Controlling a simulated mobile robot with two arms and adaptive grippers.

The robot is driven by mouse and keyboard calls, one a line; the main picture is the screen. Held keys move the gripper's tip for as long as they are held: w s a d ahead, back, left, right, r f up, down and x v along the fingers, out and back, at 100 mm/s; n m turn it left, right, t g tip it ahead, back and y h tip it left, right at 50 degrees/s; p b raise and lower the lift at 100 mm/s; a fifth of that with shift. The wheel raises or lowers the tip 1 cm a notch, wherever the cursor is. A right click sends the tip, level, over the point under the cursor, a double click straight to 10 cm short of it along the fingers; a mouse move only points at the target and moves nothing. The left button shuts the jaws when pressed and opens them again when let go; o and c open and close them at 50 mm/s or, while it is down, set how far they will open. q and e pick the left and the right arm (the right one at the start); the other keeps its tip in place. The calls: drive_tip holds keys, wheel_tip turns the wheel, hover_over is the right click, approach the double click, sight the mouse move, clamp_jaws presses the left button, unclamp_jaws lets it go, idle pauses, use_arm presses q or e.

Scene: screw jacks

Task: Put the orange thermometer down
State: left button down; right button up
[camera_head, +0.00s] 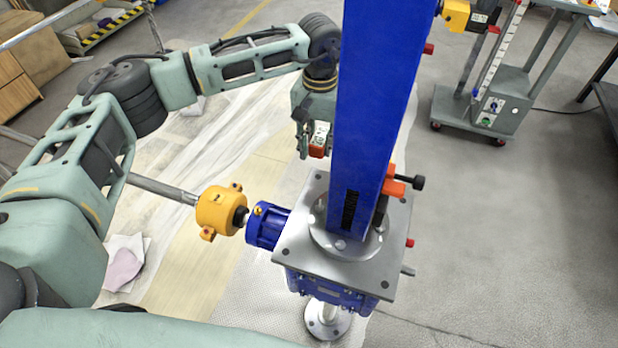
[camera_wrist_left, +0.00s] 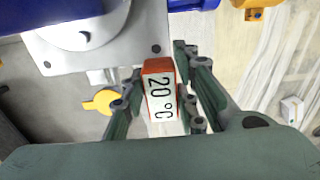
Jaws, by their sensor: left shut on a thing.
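The orange thermometer (camera_head: 317,152) is a small orange block with a white face. In the left wrist view its face reads "20°C" (camera_wrist_left: 160,96). My left gripper (camera_head: 312,142) is shut on it, with one finger on each side. It holds the thermometer just behind and left of the blue screw jack column (camera_head: 375,100), which hides part of the gripper. The jack's grey top plate (camera_head: 297,243) is nearer the camera; it also shows at the top of the left wrist view (camera_wrist_left: 120,50). My right gripper is not in view.
A yellow coupling (camera_head: 219,210) on a metal shaft joins the jack's left side by a blue flange (camera_head: 266,227). An orange-and-black clamp (camera_head: 400,182) sits on the column's right. A grey wheeled cart (camera_head: 490,108) stands at the back right. Open floor lies at right.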

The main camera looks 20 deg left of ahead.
use_arm(q)
drive_tip(key=p, duration=0.2)
hover_over(310, 191)
drive_tip(key=f, duration=0.2)
drive_tip(key=shift+w+f, duration=0.35)
drive_tip(key=shift+s+f, duration=0.4)
wheel_tip(310, 191, down, 3)
drive_tip(key=shift+f+p, duration=0.15)
drive_tip(key=shift+p, duration=0.7)
drive_tip(key=shift+w+f, duration=0.1)
drive_tip(key=shift+f, duration=0.15)
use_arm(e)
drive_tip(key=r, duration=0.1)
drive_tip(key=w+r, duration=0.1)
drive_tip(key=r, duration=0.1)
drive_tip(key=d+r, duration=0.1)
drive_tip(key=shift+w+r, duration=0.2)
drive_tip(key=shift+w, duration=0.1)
use_arm(q)
drive_tip(key=shift+f, duration=0.1)
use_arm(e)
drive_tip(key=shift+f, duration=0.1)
use_arm(q)
drive_tip(key=c, duration=1.8)
unclamp_jaws()
drive_tip(key=shift+f, duration=0.1)
drive_tip(key=shift+c, duration=0.2)
drive_tip(key=shift+o, duration=0.9)
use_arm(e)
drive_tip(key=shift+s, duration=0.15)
